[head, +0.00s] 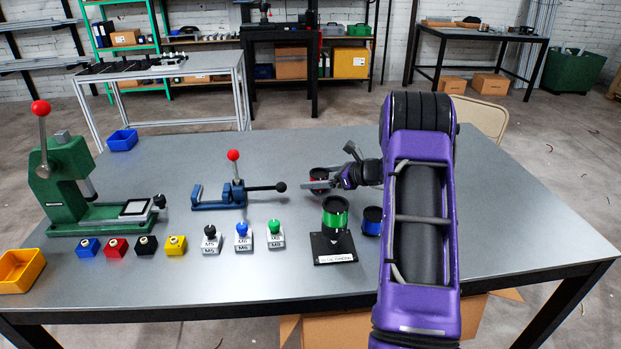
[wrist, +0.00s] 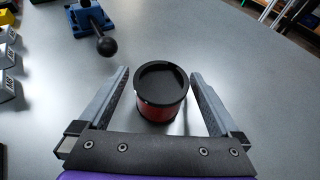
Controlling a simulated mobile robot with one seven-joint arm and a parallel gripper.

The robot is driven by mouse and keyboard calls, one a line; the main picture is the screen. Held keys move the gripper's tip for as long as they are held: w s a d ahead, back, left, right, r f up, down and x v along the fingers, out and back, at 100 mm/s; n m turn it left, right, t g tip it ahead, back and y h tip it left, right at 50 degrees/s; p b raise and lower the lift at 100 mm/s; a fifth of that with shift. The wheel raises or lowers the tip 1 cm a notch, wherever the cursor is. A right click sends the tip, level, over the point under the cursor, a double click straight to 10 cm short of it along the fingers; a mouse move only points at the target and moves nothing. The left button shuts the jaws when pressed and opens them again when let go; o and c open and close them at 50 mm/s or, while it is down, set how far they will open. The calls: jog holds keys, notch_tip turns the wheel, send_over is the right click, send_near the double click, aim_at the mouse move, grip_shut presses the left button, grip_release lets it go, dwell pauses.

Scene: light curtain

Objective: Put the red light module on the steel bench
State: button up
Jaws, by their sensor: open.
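The red light module (wrist: 162,108) is a short cylinder with a black top and a red band. In the wrist view it stands upright on the grey top of the steel bench (wrist: 235,75). My gripper (wrist: 160,76) is open, with one finger on each side of the module and a gap to each. In the head view the module (head: 318,173) shows only in part, with my gripper (head: 316,184) in front of it. The bench top (head: 520,225) also shows in that view, under my arm.
A green light module (head: 335,213) sits on a black base (head: 333,246). A blue module (head: 372,219) stands beside my arm. A blue clamp (head: 232,192) with a black-knobbed lever is left of my gripper. A green press (head: 80,185) stands further left. The bench's right side is clear.

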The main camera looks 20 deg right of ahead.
aim_at(328, 176)
jog(key=v, duration=0.9)
jog(key=shift+s+d, duration=0.2)
jog(key=shift+s, duration=0.05)
